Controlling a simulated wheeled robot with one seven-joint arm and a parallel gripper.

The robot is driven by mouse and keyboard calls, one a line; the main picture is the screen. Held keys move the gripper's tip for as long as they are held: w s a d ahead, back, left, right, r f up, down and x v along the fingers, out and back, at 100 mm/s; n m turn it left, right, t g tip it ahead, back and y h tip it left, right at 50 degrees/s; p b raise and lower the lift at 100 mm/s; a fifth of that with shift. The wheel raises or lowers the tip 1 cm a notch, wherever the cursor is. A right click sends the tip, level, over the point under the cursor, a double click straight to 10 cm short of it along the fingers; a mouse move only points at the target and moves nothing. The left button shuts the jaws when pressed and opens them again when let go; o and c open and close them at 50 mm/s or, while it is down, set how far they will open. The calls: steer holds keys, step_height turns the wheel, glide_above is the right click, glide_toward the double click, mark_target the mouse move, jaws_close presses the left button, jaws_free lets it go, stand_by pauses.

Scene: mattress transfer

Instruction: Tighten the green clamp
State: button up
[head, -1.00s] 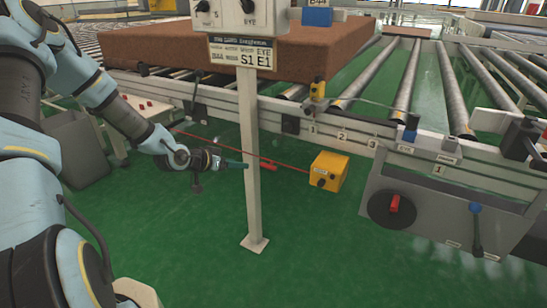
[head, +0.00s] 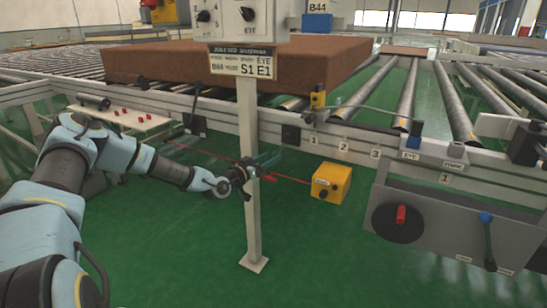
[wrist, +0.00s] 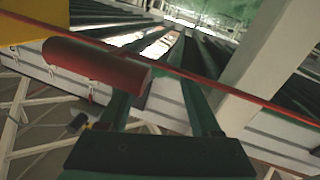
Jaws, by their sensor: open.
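I cannot pick out a green clamp for certain in either view. My gripper (head: 270,158) is at the white post in the head view, with its greenish fingers partly hidden behind the post. In the wrist view, the two dark green fingers of my gripper (wrist: 158,90) are spread apart with nothing seen held between them. A red cylindrical handle (wrist: 95,66) on a thin red cord crosses in front of the left finger and hides part of it. In the head view the red handle (head: 268,178) is just below the fingers, beside the post.
The white post (head: 249,180) carries a control box and sign, and stands close to my gripper. A yellow box (head: 331,183) is at the cord's right end. A brown mattress (head: 390,62) lies on the rollers. A grey panel (head: 455,225) with a red knob is at right.

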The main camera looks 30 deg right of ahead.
steer(key=shift+x, duration=1.5)
jaws_close()
stand_by(0.4)
